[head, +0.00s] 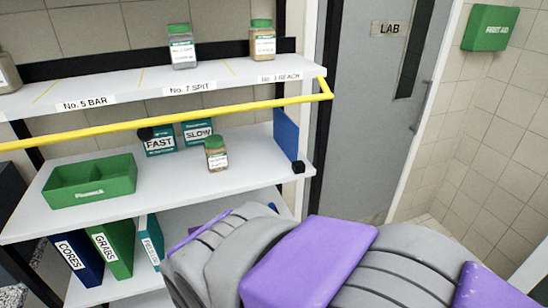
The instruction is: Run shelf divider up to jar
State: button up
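The shelf divider (286,135) is a blue upright panel at the right end of the middle shelf (240,182). A small black block (298,167) sits at its front lower corner. A jar (216,155) with a green lid and tan contents stands on the same shelf, left of the divider, with bare shelf between them. My grey and purple arm crosses the lower right of the head view, below and in front of the shelf. My gripper does not show.
Teal boxes marked FAST (160,142) and SLOW (198,132) stand behind the jar. A green bin (90,182) is at left. A yellow rail (170,119) crosses above. More jars stand on the upper shelf (120,85); binders (112,247) stand below.

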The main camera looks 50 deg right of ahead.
aim_at(286, 132)
jog(key=z, duration=1.65)
